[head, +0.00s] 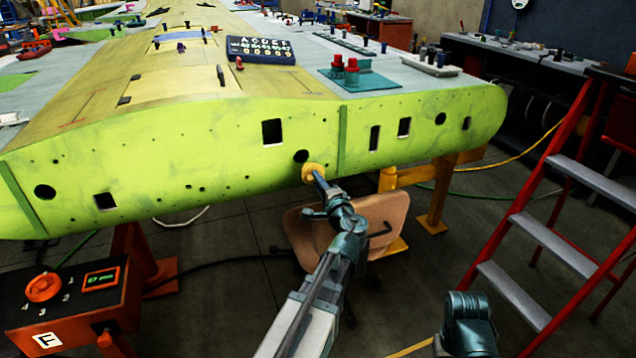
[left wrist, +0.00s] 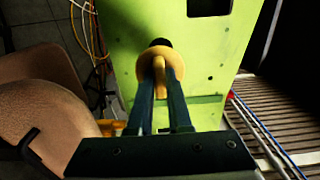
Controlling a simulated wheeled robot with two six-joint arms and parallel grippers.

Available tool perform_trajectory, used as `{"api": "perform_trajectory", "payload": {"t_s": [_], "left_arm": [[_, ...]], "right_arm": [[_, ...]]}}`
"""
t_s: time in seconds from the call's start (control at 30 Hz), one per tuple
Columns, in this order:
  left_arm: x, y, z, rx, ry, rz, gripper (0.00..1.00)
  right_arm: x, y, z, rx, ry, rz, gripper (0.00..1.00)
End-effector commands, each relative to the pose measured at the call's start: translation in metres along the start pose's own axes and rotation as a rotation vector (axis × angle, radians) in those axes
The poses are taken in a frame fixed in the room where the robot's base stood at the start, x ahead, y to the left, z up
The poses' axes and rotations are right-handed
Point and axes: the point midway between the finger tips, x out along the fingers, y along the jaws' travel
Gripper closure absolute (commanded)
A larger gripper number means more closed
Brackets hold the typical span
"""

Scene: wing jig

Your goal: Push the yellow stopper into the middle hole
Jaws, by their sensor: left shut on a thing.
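The lime-green wing end face (head: 240,175) has three round dark holes. The middle hole (head: 301,156) is open in the head view. My left gripper (head: 316,176) is shut on the yellow stopper (head: 312,171), just below and right of that hole. The stopper's round flange and the grip tab between the fingers show in the left wrist view (left wrist: 159,64). Above the flange there, part of the dark hole (left wrist: 160,43) shows; the flange hides the rest. I cannot tell whether the stopper touches the face. My right gripper is not visible.
A brown chair (head: 375,220) stands behind my left arm, below the wing. A yellow stand (head: 433,210) is under the wing. A red stepladder (head: 540,230) is at the right. A red-orange control box (head: 75,310) is at the lower left.

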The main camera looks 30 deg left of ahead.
Motion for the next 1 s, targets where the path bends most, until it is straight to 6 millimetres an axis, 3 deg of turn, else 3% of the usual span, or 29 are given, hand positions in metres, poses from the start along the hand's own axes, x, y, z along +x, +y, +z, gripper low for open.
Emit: {"api": "perform_trajectory", "payload": {"t_s": [0.7,1.0], "left_arm": [[0.054,0.0,-0.001,0.0,0.0,0.0,1.0],[0.058,0.0,-0.001,0.0,0.002,0.0,1.0]], "right_arm": [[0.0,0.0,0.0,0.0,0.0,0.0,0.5],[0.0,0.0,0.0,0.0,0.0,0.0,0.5]]}}
